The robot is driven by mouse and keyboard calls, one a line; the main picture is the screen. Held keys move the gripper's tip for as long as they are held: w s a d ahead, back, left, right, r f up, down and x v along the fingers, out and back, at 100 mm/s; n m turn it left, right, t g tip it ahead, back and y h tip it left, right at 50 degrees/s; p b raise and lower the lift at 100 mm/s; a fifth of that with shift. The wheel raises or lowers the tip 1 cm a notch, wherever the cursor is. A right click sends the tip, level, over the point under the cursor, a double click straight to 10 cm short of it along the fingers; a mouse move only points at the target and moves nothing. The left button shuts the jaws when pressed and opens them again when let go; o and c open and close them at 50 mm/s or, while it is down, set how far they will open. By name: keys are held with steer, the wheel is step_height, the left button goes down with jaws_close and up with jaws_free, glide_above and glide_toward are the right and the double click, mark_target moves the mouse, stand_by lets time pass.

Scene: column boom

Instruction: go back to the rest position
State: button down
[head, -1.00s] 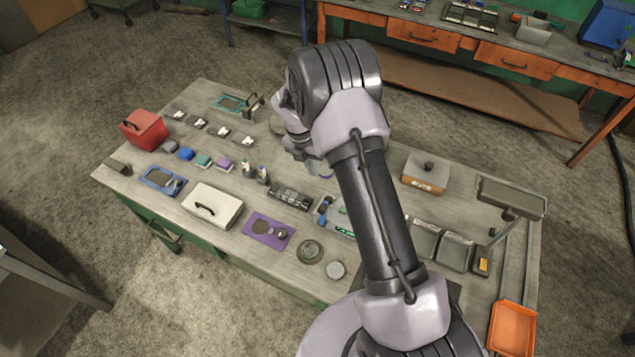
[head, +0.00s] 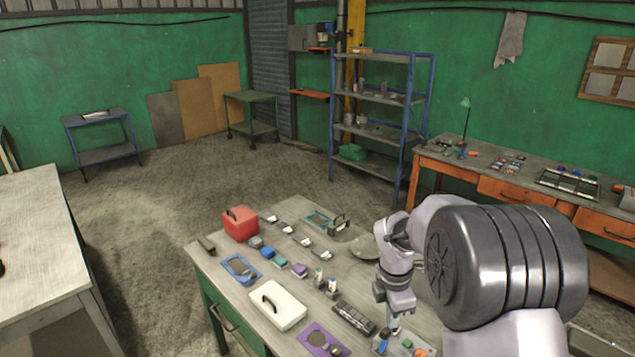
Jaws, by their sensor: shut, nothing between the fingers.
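My arm reaches in from the lower right of the head view. My gripper (head: 394,327) points down at the right part of the near workbench (head: 222,277), close above several small parts there. Its fingers look small and closed, with nothing seen held between them. The large dark joint of my arm hides the right end of the bench.
On the bench stand a red box (head: 240,223), a white case (head: 277,305), a blue tray (head: 241,268) and a purple plate (head: 322,341). A blue shelf rack (head: 382,97) and an orange-drawer bench (head: 505,190) stand behind. Open floor (head: 160,215) lies at the left.

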steer(key=s+a+r+m+t+y+b, duration=0.1)
steer(key=s+a+r+m+t+b, duration=0.15)
steer(key=s+m+b, duration=0.6)
steer(key=s+a+f+m+t+y+b, duration=0.1)
steer(key=s+a+f+m+b, duration=0.1)
steer(key=s+f+m+b, duration=0.2)
steer(key=s+a+f+m+t+y+b, duration=0.1)
steer(key=s+f+m+b, duration=0.3)
steer(key=s+m+b, duration=0.5)
steer(key=s+a+m, duration=0.1)
steer(key=s+m, duration=0.2)
steer(key=s, duration=0.4)
steer(key=shift+a+t+b, duration=0.3)
steer(key=shift+t+b, duration=0.05)
steer(key=shift+b, duration=0.05)
